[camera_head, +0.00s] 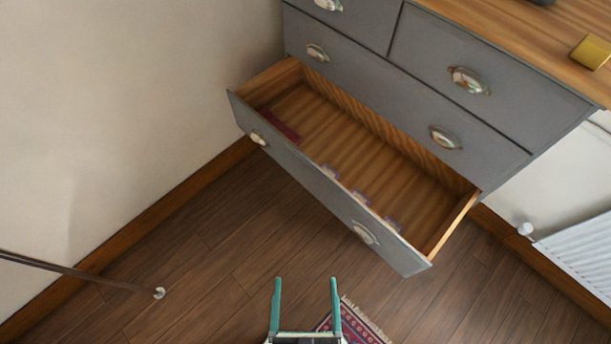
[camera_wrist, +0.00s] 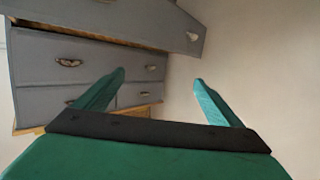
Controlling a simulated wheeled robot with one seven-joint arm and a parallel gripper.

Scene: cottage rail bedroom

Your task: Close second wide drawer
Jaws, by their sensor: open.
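A grey dresser (camera_head: 470,110) with a wooden top stands against the wall. Its second wide drawer (camera_head: 312,184) is pulled well out, with two metal cup handles on its front. Inside lie a dark red item (camera_head: 280,125) and several small purplish items near the front. The wide drawer above (camera_head: 385,90) is shut. My gripper (camera_head: 306,281) is open and empty, in front of the drawer and apart from it. In the wrist view the dresser appears upside down, with the open drawer (camera_wrist: 140,18) at the top, beyond my fingers (camera_wrist: 158,78).
A patterned rug (camera_head: 362,322) lies on the wooden floor by my gripper. A white radiator (camera_head: 580,258) is at the right. A thin dark rod (camera_head: 85,275) extends in from the left. A yellow block (camera_head: 590,52) sits on the dresser top. Floor before the drawer is mostly clear.

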